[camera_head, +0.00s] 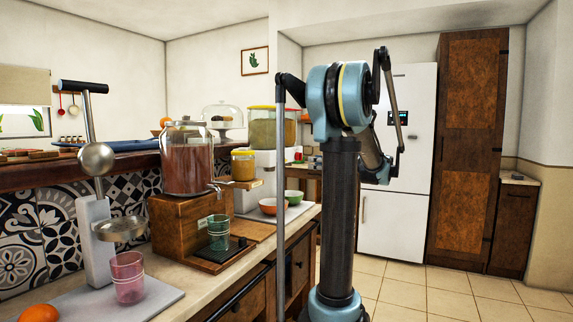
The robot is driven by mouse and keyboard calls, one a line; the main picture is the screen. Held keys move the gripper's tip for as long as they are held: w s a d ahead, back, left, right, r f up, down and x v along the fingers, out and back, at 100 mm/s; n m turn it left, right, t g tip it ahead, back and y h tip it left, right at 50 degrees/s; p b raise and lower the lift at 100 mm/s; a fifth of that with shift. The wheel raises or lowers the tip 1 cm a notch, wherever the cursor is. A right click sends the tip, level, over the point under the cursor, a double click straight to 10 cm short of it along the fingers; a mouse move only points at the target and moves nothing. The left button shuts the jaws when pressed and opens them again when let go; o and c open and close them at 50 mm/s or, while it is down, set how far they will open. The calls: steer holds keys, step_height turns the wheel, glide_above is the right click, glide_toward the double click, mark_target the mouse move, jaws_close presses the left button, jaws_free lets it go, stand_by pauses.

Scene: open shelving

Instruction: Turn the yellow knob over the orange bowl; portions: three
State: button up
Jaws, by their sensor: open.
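An orange bowl (268,206) sits on a light tray on the counter, with a green bowl (293,197) just behind it to the right. Above and behind the bowls stands a clear container with a yellow lid (262,125) and pale contents. I cannot make out a yellow knob; the area over the bowls is small and partly covered. My arm stands upright right of the counter, folded at the top. I cannot make out my gripper in this view.
A drink dispenser (188,160) on a wooden base has a green glass (218,232) under its tap. A small yellow-lidded jar (244,165) is beside it. A lever press (95,215) with a pink glass (128,277) stands nearer. The tiled floor (450,295) at right is clear.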

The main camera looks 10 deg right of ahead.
mark_target(283, 161)
steer(key=x, duration=1.4)
steer(key=c, duration=1.1)
